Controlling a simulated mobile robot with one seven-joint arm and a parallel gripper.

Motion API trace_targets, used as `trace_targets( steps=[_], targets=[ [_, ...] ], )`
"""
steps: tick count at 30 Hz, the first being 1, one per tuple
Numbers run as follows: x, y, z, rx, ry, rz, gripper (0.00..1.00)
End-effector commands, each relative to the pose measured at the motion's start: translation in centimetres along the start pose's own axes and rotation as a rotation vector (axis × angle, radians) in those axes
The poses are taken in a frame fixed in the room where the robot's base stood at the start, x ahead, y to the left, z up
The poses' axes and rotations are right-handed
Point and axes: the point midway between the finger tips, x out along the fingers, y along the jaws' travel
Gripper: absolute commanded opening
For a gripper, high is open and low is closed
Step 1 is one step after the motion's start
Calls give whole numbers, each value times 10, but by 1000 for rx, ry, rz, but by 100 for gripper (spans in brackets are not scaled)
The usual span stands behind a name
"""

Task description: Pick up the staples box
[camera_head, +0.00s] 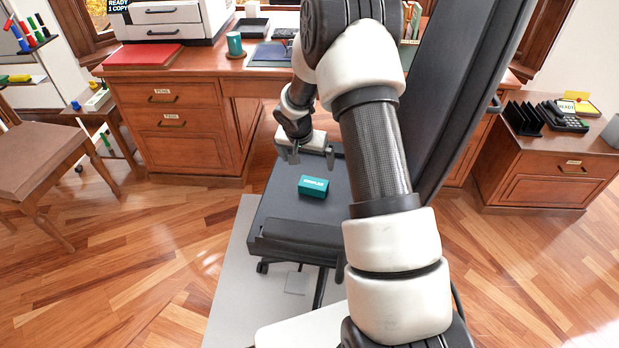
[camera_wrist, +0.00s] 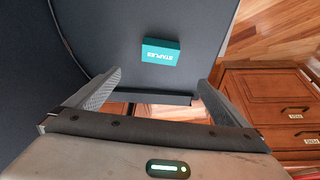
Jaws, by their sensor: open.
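The staples box (camera_head: 313,187) is a small teal box with white lettering. It lies on the dark seat (camera_head: 275,205) of an office chair, near the middle. My gripper (camera_head: 311,165) is open and empty, above the far part of the seat and apart from the box. Nothing hides the box in either view.
The chair's tall backrest (camera_head: 455,110) rises at the right of the seat. A wooden desk (camera_head: 185,125) stands behind, with a printer (camera_head: 165,20) and a teal cup (camera_head: 235,43). A low cabinet (camera_head: 540,165) is at right, a wooden chair (camera_head: 45,165) at left. Floor at lower left is clear.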

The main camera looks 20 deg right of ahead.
Motion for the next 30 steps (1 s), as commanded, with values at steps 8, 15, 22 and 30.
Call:
trace_targets(
  steps=[8,15,22,30],
  targets=[
    [49,-1,5,11,-8,-2,100],
    [101,-1,5,10,-8,-2,100],
    [129,-1,4,9,-5,-3,100],
    [158,1,7,11,-8,-2,100]
  ],
)
